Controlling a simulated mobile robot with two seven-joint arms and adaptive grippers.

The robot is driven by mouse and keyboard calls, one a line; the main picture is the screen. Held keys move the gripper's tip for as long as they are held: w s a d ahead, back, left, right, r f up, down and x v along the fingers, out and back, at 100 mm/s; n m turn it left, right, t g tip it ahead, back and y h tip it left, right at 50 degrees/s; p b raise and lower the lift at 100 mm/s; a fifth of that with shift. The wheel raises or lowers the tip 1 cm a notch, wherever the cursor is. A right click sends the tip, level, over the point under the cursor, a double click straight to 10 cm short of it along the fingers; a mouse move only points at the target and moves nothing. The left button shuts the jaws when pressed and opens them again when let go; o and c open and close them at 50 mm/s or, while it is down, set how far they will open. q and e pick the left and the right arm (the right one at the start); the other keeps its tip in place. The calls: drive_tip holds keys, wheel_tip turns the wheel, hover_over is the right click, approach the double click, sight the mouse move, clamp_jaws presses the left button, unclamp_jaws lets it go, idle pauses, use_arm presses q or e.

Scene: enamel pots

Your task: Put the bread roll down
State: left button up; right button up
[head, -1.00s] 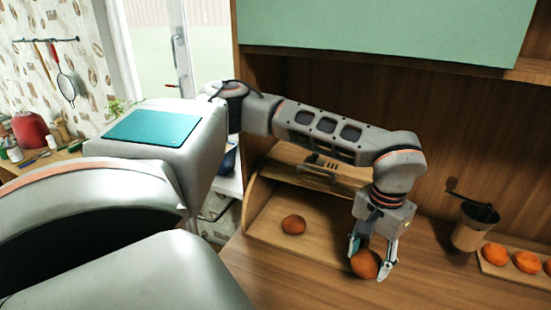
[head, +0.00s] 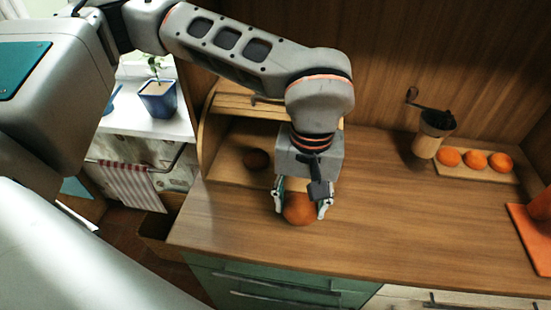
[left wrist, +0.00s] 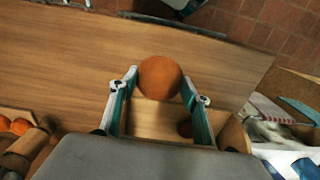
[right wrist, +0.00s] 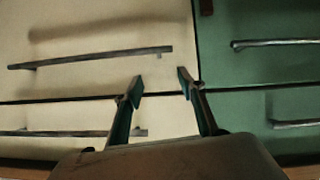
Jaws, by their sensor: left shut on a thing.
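My left gripper (head: 300,211) is shut on a round brown bread roll (head: 299,209). It holds the roll low over the wooden counter (head: 250,220), in front of the bread box (head: 209,165); whether the roll touches the counter I cannot tell. In the left wrist view the roll (left wrist: 160,77) sits between both fingertips. My right gripper (right wrist: 160,76) is open and empty, before drawer fronts.
A hand grinder (head: 431,132) stands at the back right, beside a board with orange fruits (head: 475,160). An orange object (head: 532,232) is at the right edge. The counter right of the held roll is clear. Cabinet drawers (head: 290,285) lie below the counter's front edge.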

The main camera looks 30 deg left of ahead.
use_arm(q)
drive_tip(key=w+a+f+p, duration=0.1)
drive_tip(key=w, duration=0.5)
drive_tip(key=w+a+f+p, duration=0.1)
drive_tip(key=w+a, duration=0.1)
drive_tip(key=w, duration=0.4)
drive_tip(key=w+a+f+p, duration=0.1)
drive_tip(key=w+a, duration=0.1)
drive_tip(key=w, duration=0.4)
drive_tip(key=shift+w+a, duration=0.1)
drive_tip(key=shift+w, duration=0.2)
drive_tip(key=shift+f, duration=0.4)
wheel_tip(320, 180, down, 3)
drive_tip(key=b, duration=0.3)
drive_tip(key=shift+w+f+b, duration=0.1)
drive_tip(key=shift+f+b, duration=0.1)
drive_tip(key=shift+b, duration=0.25)
drive_tip(key=shift+w+a, duration=0.1)
drive_tip(key=shift+r, duration=0.15)
use_arm(e)
drive_tip(key=shift+f, duration=0.35)
